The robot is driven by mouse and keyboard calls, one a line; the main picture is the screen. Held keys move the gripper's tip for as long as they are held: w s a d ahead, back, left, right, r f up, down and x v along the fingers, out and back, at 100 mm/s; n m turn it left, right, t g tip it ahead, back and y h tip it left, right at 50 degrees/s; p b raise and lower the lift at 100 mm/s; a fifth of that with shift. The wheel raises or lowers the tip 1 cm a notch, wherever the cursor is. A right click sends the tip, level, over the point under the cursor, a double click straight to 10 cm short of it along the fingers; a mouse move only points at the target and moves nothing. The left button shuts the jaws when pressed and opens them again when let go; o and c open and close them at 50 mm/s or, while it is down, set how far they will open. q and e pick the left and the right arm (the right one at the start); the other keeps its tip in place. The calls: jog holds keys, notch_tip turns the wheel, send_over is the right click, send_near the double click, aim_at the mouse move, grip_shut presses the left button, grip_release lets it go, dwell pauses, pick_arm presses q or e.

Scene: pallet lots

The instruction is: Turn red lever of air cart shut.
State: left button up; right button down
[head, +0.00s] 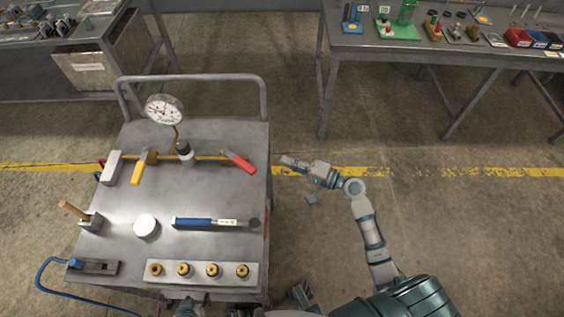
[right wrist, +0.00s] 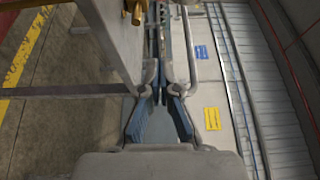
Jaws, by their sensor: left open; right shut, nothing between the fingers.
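The air cart (head: 205,195) stands at the left in the head view, with a yellow pipe (head: 212,157) across its top. The red lever (head: 238,160) sits at the pipe's right end and lies slanted to it. A yellow lever (head: 143,168) sits further left and points across the pipe. My right gripper (head: 287,161) is shut and empty, just right of the cart's edge, apart from the red lever, its fingers pointing left. Its shut fingers show in the right wrist view (right wrist: 163,92); the red lever does not. My left gripper (head: 186,307) is partly visible at the bottom edge.
A dial gauge (head: 164,109) rises behind the pipe. A blue-handled tool (head: 208,222), a white round part (head: 146,227) and a block with brass fittings (head: 199,272) are on the cart. The cart's handle rail (head: 190,77) is behind. Floor right of the cart is clear.

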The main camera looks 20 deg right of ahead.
aim_at(238, 162)
jog(key=x, duration=0.7)
jog(key=shift+w+a, duration=0.2)
jog(key=a, duration=0.1)
jog(key=s+a, duration=0.1)
jog(key=a, duration=0.1)
jog(key=shift+s, duration=0.25)
jog(key=shift+s+a, duration=0.2)
jog(key=shift+a, duration=0.2)
pick_arm(q)
jog(key=shift+f, duration=0.1)
